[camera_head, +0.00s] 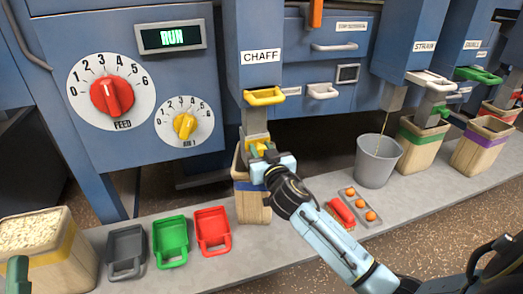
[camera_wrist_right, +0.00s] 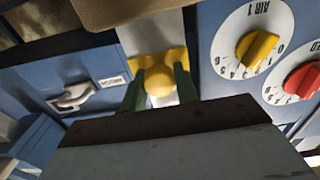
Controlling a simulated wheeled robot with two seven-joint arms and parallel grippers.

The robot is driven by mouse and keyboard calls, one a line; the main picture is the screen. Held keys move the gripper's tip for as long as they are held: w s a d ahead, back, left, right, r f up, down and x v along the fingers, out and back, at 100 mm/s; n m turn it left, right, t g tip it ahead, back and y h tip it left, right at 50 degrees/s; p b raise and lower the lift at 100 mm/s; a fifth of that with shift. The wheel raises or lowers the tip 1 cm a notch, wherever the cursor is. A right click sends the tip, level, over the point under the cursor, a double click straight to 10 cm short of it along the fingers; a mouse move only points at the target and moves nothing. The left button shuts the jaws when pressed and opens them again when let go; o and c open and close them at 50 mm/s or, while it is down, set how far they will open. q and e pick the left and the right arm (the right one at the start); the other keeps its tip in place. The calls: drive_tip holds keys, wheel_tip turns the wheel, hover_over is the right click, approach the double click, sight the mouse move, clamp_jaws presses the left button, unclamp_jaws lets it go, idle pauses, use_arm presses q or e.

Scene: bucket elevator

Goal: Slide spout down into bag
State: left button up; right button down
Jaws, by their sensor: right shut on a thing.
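The grey chaff spout (camera_head: 256,122) hangs under the blue chute marked CHAFF, below a yellow handle (camera_head: 264,97). My right gripper (camera_head: 262,158) is shut on the spout's yellow knob (camera_wrist_right: 160,82); its green fingers stand on either side of the knob in the right wrist view. The tan bag (camera_head: 252,208) with a blue band stands upright directly under the spout. My gripper and wrist cover part of the bag's mouth, so I cannot tell how far the spout's lower end is inside. A green tip of my left gripper (camera_head: 18,274) shows at the lower left edge.
Grey, green (camera_head: 171,242) and red scoops lie on the ledge left of the bag. A grey bucket (camera_head: 377,160) and a tray (camera_head: 360,207) with orange balls stand right. A filled bag (camera_head: 72,252) is at far left. The blue machine with dials (camera_head: 112,96) rises behind.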

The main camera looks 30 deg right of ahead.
drive_tip(key=shift+f, duration=0.35)
drive_tip(key=c, duration=1.2)
unclamp_jaws()
drive_tip(key=shift+o, duration=0.7)
drive_tip(key=shift+r, duration=0.1)
drive_tip(key=shift+s, duration=0.25)
use_arm(q)
wheel_tip(320, 180, down, 11)
drive_tip(key=w+a+g+y+p, duration=0.1)
drive_tip(key=g+y+p, duration=0.1)
drive_tip(key=g, duration=0.5)
drive_tip(key=shift+w+a+r+g+y+p, duration=0.2)
drive_tip(key=shift+w+g+y+p, duration=0.15)
drive_tip(key=shift+p, duration=0.25)
use_arm(e)
drive_tip(key=v, duration=1.3)
drive_tip(key=shift+a, duration=0.1)
